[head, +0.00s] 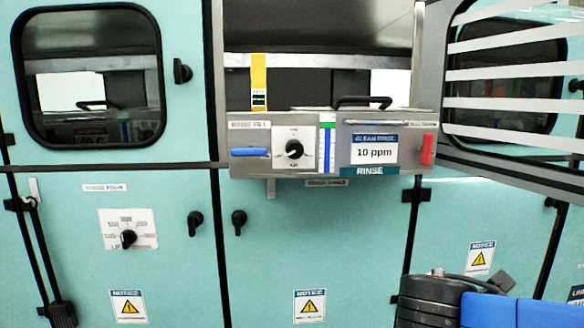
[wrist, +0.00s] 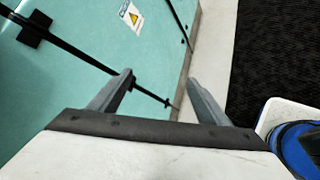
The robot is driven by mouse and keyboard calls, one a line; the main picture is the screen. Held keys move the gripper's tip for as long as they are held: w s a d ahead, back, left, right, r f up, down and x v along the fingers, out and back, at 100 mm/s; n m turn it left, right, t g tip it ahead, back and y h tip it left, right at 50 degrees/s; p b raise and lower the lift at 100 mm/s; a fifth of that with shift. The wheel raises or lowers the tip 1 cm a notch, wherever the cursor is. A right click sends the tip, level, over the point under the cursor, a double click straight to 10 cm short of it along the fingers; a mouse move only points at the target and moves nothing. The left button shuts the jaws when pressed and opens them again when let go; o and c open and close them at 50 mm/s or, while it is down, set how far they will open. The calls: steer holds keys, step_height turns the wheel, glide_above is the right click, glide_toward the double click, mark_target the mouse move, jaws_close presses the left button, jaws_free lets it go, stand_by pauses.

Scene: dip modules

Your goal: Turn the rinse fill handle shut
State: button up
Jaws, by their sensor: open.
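The rinse fill handle is a blue lever (head: 250,152) lying level on the left of the rinse module's grey front panel (head: 330,118), under a label reading RINSE FILL. A black-pointer dial (head: 294,149) on a white plate sits just right of it. My gripper (wrist: 158,85) shows in the wrist view, its two fingers apart with nothing between them. It points down toward the teal cabinet's lower edge and the floor, away from the handle. The handle is not in the wrist view. The gripper's fingers are not visible in the head view.
A red lever (head: 427,149) sits at the panel's right end. A black lid handle (head: 362,101) rises on top. The lower teal doors carry black latches (head: 195,223) and a dial (head: 128,238). A slatted window frame (head: 515,90) juts out at upper right.

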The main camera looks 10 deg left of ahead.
steer(key=w+a+r+n+t+y, duration=0.1)
steer(key=w+a+r+n+t, duration=0.1)
steer(key=a+r+n+t, duration=0.6)
steer(key=n+t+y, duration=0.5)
steer(key=n+y, duration=0.6)
glide_toward(249, 153)
steer(key=x, duration=0.9)
steer(key=c, duration=1.1)
steer(key=shift+o, duration=0.2)
